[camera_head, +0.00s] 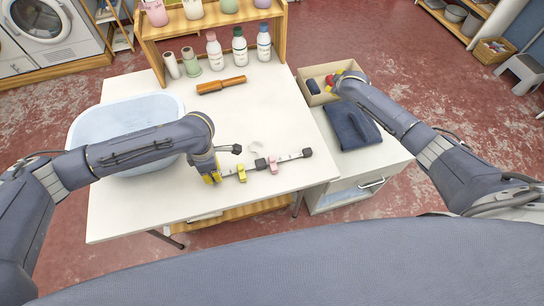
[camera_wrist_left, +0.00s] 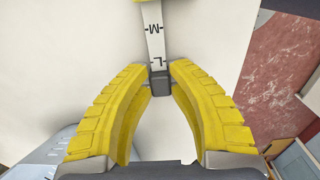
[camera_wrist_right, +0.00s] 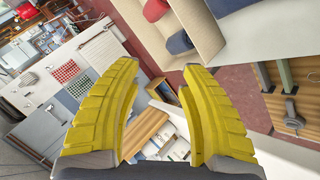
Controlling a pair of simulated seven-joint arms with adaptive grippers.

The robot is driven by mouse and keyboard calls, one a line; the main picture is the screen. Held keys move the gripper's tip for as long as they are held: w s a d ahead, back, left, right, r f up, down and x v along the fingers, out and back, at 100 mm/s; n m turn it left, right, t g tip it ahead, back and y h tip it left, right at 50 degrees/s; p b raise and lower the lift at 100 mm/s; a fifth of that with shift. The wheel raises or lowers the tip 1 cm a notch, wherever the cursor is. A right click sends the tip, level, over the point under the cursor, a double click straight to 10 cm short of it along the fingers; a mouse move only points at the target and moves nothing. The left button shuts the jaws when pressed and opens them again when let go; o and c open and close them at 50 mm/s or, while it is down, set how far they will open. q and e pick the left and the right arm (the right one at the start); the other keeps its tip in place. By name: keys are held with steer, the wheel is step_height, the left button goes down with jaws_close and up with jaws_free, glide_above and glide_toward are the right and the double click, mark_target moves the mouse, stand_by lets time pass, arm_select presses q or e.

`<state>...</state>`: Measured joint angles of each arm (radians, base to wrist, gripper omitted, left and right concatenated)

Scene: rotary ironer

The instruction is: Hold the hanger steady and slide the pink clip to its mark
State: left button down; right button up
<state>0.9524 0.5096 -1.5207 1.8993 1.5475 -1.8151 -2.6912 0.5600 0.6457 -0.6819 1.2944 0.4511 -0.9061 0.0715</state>
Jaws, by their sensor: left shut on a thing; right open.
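The hanger (camera_head: 289,157) is a pale flat bar with dark end caps, lying on the white table. A dark block (camera_head: 261,164) sits along it. The pink clip (camera_head: 272,167) sits on the bar right of this block, and a yellow clip (camera_head: 241,173) sits left of it. My left gripper (camera_head: 212,176) is shut on the hanger's left end. In the left wrist view my gripper (camera_wrist_left: 158,74) has the dark end cap (camera_wrist_left: 159,84) between its fingertips, with letters M and L on the bar (camera_wrist_left: 154,45). My right gripper (camera_head: 334,81) is open and empty, away from the hanger.
A beige box (camera_head: 311,98) holding navy and red items is close to my right gripper. A folded navy cloth (camera_head: 351,127) lies in front of it. A pale basin (camera_head: 120,115) is behind my left arm. A wooden-handled tool (camera_head: 222,85), bottles (camera_head: 239,46) and a shelf (camera_head: 150,55) stand farther back.

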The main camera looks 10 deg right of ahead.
steer(key=a+r+y, duration=0.1)
steer(key=a+r, duration=0.1)
steer(key=a, duration=0.3)
steer(key=a+r+n+g+y, duration=0.1)
steer(key=a+r, duration=0.1)
steer(key=a, duration=0.4)
steer(key=a+r+y, duration=0.1)
steer(key=a+r, duration=0.1)
steer(key=a, duration=0.4)
steer(key=shift+s, duration=0.25)
steer(key=s+a+r+n+g+y, duration=0.1)
steer(key=s+a+r+g, duration=0.15)
steer(key=a, duration=0.35)
steer(key=s+a+r+n+g+y, duration=0.1)
steer(key=s+a+n, duration=0.1)
steer(key=s+a, duration=0.3)
steer(key=n+g+h, duration=0.3)
steer(key=n+g, duration=0.2)
steer(key=n, duration=0.1)
glide_toward(272, 158)
steer(key=shift+w+d+f, duration=0.1)
steer(key=shift+w+f, duration=0.05)
steer(key=shift+f, duration=4.7)
steer(key=shift+c, duration=0.2)
jaws_close()
